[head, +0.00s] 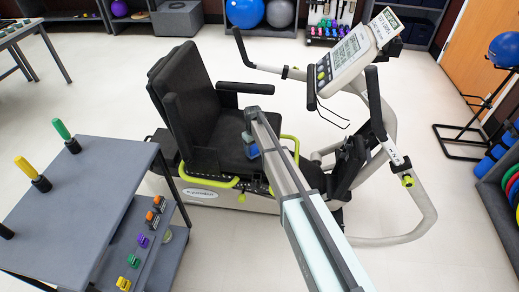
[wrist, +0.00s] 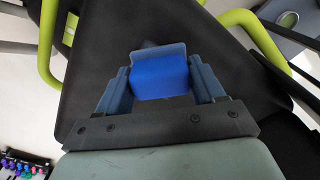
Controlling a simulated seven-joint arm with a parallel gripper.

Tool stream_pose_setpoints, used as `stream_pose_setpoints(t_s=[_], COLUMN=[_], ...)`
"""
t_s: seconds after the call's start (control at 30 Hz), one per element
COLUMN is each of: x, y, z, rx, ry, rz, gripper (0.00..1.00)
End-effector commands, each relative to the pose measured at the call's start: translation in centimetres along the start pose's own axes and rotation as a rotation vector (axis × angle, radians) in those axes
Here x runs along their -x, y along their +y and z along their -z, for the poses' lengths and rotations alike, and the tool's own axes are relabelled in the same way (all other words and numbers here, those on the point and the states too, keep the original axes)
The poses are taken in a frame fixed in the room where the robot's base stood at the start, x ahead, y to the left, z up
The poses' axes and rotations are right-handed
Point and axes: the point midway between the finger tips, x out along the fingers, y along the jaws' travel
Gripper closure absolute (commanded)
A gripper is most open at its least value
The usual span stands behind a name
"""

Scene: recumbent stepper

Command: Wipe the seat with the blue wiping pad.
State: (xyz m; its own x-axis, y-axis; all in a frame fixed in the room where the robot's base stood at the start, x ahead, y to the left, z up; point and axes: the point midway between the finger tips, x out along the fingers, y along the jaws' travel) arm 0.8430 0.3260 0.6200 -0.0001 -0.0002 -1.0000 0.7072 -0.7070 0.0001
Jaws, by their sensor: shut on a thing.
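The stepper's black seat (head: 226,149) is at the centre of the head view, with its backrest on the left side. In the wrist view the dark seat surface (wrist: 110,63) fills the background behind my gripper. The blue wiping pad (wrist: 160,77) is between the two fingers of my gripper (wrist: 162,90), which is shut on it. In the head view the pad (head: 253,150) shows as a small blue patch over the seat's right part. I cannot tell whether the pad touches the seat. My arm hides part of the seat's right edge in the head view.
Yellow-green handles (head: 211,182) run along the seat's front side. The backrest (head: 186,90) and armrest (head: 246,88) stand around the seat. The console (head: 346,55) and handlebars are to the right. A grey table (head: 75,200) with coloured grips stands at the lower left.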

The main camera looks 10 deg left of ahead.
Motion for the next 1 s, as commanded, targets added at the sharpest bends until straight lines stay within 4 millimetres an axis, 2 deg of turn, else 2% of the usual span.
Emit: stream_pose_setpoints(t_s=[0.07,0.63,0.7,1.0], x=[0.0,0.0,-0.1,-0.1], y=[-0.6,3.7,3.8,3.8], z=[0.7,-3.9,-2.6,0.5], rx=[0.001,-0.001,0.001,0.0], ry=[0.0,0.0,0.0,0.0], rz=[0.0,0.0,0.0,0.0], gripper=[0.61,0.61,0.61,0.61])
